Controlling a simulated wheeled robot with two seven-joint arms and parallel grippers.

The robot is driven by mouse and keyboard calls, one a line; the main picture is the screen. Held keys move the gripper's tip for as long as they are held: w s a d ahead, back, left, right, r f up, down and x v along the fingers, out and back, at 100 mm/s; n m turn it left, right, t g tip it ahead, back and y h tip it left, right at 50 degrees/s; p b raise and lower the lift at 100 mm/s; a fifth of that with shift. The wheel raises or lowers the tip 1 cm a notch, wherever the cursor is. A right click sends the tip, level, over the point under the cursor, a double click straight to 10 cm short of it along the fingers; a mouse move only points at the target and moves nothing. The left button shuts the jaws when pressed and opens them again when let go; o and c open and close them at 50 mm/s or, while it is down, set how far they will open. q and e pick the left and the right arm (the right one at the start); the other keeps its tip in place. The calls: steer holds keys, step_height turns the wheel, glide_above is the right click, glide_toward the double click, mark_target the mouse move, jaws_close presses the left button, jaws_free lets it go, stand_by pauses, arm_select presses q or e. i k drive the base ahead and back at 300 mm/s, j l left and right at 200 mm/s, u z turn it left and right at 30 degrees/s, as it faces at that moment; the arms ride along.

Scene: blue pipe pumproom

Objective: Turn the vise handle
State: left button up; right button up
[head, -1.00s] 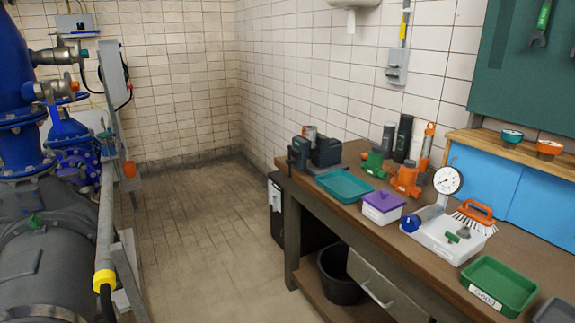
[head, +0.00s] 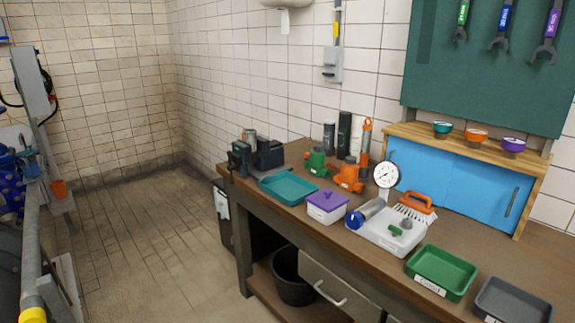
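The vise (head: 256,155) is a dark grey-blue block mounted at the far left end of the wooden workbench (head: 330,222). A grey cylindrical piece (head: 249,135) stands up at its top. Its handle cannot be clearly made out at this distance; the vise's left end (head: 237,158) overhangs near the bench edge. Neither of my grippers shows in the head view.
Beside the vise are a teal tray (head: 288,188), a purple-lidded box (head: 327,207), orange and green fittings, a white tray with a gauge (head: 386,176), and a green tray (head: 441,271). A black bucket (head: 292,278) sits below. Open floor (head: 150,235) lies left of the bench.

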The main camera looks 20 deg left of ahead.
mark_target(231, 167)
steer(key=i+j+z, duration=0.2)
steer(key=j+z, duration=0.15)
steer(key=j, duration=0.15)
steer(key=i+j+z, duration=0.3)
steer(key=j, duration=0.25)
steer(key=j+z, duration=0.35)
steer(key=j, duration=0.25)
steer(key=j+z, duration=0.3)
steer(key=j, duration=0.3)
